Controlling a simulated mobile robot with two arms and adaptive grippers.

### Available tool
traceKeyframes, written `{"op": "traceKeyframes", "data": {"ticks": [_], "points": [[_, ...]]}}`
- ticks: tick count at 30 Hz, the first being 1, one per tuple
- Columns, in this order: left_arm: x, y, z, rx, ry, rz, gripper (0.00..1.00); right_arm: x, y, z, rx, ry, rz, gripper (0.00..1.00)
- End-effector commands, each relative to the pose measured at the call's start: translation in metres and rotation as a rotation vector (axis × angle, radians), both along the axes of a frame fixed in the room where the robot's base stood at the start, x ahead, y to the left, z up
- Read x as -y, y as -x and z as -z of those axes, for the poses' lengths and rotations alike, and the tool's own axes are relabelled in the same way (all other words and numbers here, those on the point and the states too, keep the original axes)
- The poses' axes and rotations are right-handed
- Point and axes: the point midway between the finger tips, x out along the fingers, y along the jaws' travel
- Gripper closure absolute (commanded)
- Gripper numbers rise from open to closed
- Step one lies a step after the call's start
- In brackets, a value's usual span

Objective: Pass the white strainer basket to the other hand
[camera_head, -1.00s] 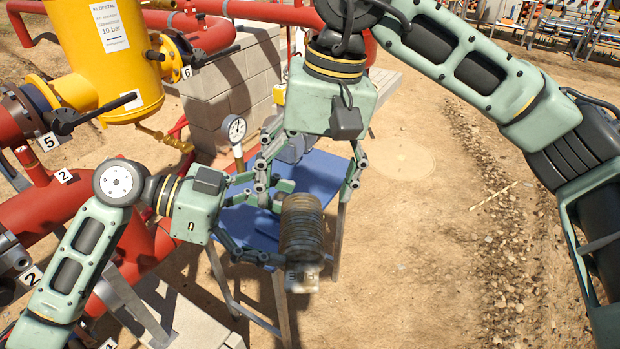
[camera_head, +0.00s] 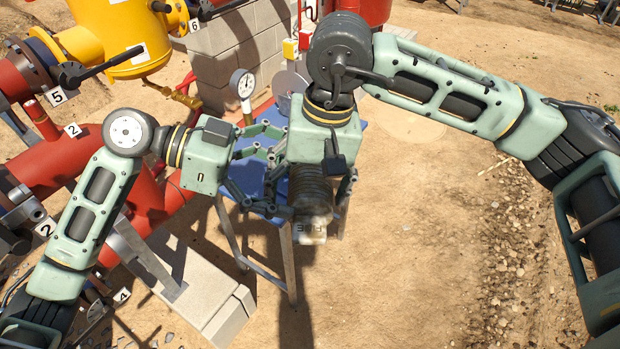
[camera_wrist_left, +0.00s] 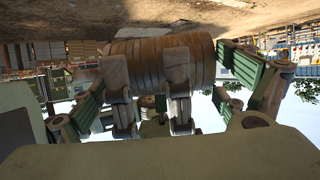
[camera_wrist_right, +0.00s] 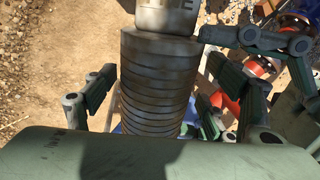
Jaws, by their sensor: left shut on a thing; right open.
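The strainer basket (camera_head: 311,190) is a ribbed, brownish-grey cylinder with a white lettered end (camera_head: 313,228) in the head view. My left gripper (camera_head: 284,172) is shut on it from the left. In the left wrist view the ribbed body (camera_wrist_left: 205,57) lies across the jaws. My right gripper (camera_head: 316,178) is open over the basket, its palm hiding the upper part. In the right wrist view the ribbed body (camera_wrist_right: 155,80) lies between my right gripper's spread fingers, with a gap on the left side. A left fingertip lies against the basket near its white end.
A blue-topped table (camera_head: 250,188) stands behind and below the grippers. A pressure gauge (camera_head: 243,84) and grey block wall (camera_head: 235,60) are behind. Red pipes (camera_head: 95,150) and a yellow vessel (camera_head: 110,30) fill the left. Sandy ground on the right is open.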

Motion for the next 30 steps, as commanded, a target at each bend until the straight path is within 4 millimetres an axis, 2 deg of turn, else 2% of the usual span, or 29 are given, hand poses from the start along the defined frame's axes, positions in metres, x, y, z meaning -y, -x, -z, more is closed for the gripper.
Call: {"op": "traceKeyframes", "data": {"ticks": [6,25,26,27,30], "points": [[0.0001,-0.0001,-0.0007,0.001,0.001,-0.001,0.39,-0.0001,0.0001,0.0001,0.0,0.0,0.0,0.23],[0.0012,0.0003,-0.0013,0.0,0.005,0.001,0.39,-0.002,0.0007,-0.0007,0.001,-0.005,-0.003,0.78],[0.0013,0.0004,-0.0014,0.0,0.005,0.001,0.04,-0.0024,0.0006,-0.0012,0.001,-0.007,-0.003,0.78],[0.0013,0.0004,-0.0014,0.0,0.005,0.001,0.01,-0.0024,0.0007,-0.0012,0.001,-0.007,-0.003,0.78],[0.0011,0.0004,-0.0011,0.0,0.003,0.001,0.0,-0.0018,0.0004,-0.0011,0.0,-0.005,-0.002,0.78]]}}
